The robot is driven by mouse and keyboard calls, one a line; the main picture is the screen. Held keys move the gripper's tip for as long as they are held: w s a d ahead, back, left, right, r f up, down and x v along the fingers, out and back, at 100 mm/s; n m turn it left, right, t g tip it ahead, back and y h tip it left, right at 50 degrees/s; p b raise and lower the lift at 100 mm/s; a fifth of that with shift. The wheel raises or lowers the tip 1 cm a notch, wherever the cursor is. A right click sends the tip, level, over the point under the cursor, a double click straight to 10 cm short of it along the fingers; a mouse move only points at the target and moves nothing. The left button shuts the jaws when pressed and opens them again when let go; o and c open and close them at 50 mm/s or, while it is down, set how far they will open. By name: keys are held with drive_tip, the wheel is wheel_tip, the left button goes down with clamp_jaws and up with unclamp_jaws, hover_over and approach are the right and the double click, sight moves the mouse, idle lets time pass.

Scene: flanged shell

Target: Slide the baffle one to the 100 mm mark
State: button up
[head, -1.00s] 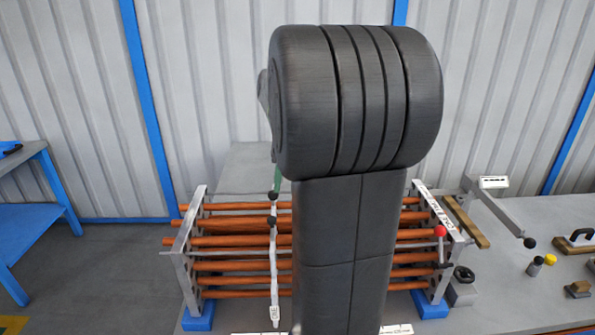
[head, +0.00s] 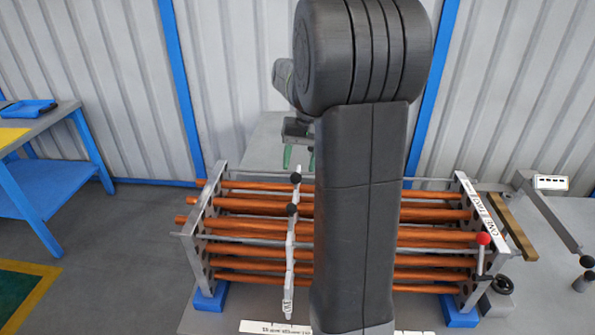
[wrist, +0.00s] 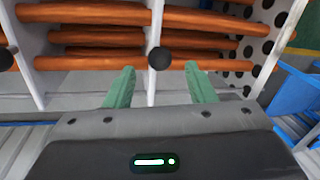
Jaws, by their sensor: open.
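A thin white baffle (head: 290,255) with a small label low on its near edge stands upright across the orange tubes, left of my arm in the head view. The label is too small to read for certain. A black knob (head: 295,178) sits at its top. In the wrist view, a white baffle (wrist: 152,40) with a black knob (wrist: 159,58) stands straight ahead. My gripper (head: 299,158) is open behind the knob, with green fingers. In the wrist view, my gripper (wrist: 160,88) has its fingers either side of the knob's line, apart from it. My arm hides the rack's middle.
A second white plate (wrist: 25,60) with a knob shows at the left of the wrist view. A perforated end plate (head: 208,235) closes the rack's left side. A red-knobbed lever (head: 482,240) stands at the right. A marked white strip (head: 272,328) lies along the front, its marks unreadable.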

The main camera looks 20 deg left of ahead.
drive_tip(key=shift+s+a+f, duration=0.1)
drive_tip(key=shift+a+f, duration=0.05)
drive_tip(key=shift+f, duration=0.85)
drive_tip(key=shift+s+a+f, duration=0.1)
drive_tip(key=shift+a+f, duration=0.05)
drive_tip(key=shift+f, duration=0.8)
